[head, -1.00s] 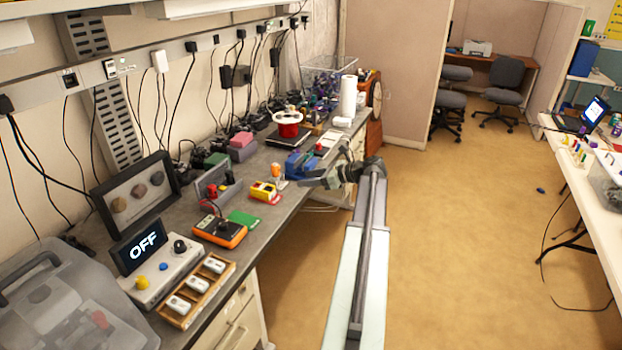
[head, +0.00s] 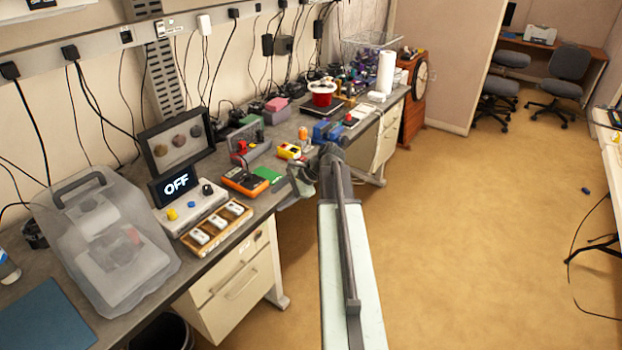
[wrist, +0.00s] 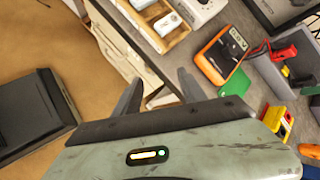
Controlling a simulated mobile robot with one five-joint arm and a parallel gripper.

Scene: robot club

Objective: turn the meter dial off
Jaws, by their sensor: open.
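The orange meter (head: 243,181) lies on the bench beside a green card.
A wooden tray (head: 216,230) of white switches sits in front of the control box. A grey holder with red clips (head: 248,146), a yellow device (head: 290,152) and a blue vise (head: 326,132) stand behind the meter. A clear case (head: 105,240) fills the left. The floor (head: 450,230) is open at right.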

